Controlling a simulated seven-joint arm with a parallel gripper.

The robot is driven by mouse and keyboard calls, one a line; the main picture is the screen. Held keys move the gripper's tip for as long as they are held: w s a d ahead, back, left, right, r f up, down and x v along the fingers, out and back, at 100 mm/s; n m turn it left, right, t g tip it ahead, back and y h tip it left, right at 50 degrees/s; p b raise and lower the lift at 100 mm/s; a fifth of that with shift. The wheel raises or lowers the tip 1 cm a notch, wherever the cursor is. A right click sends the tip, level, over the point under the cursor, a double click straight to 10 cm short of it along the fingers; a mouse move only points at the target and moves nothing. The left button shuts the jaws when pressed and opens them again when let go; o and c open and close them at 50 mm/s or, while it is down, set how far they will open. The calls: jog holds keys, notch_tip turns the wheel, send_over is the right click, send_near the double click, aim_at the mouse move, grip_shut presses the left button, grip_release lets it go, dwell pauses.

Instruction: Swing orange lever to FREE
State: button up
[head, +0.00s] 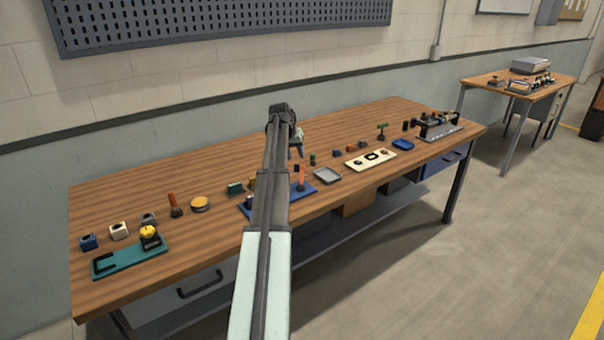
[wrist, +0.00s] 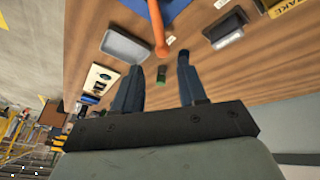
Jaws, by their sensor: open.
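The orange lever (head: 302,177) stands on a blue plate (head: 305,194) near the front of the bench, partly beside my forearm in the head view. In the wrist view the orange lever (wrist: 157,28) extends from the blue plate (wrist: 173,9) towards the gap between my fingers. My gripper (head: 296,152) is open and empty above the bench. In the wrist view my gripper (wrist: 158,66) has its fingers apart, with the lever's rounded end beyond the tips and not between them. My arm hides part of the plate. No FREE marking is readable.
A grey tray (head: 327,175) and a cream panel (head: 371,160) lie right of the lever. A small green cylinder (wrist: 161,74) appears between my fingers in the wrist view, on the bench beyond. A yellow label (wrist: 288,6) ends in "AKE". A teal fixture (head: 130,258) sits far left.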

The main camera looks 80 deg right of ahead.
aim_at(302, 171)
jog(key=x, duration=1.2)
jog(key=shift+d+f, duration=0.15)
jog(key=shift+f, duration=0.2)
grip_shut()
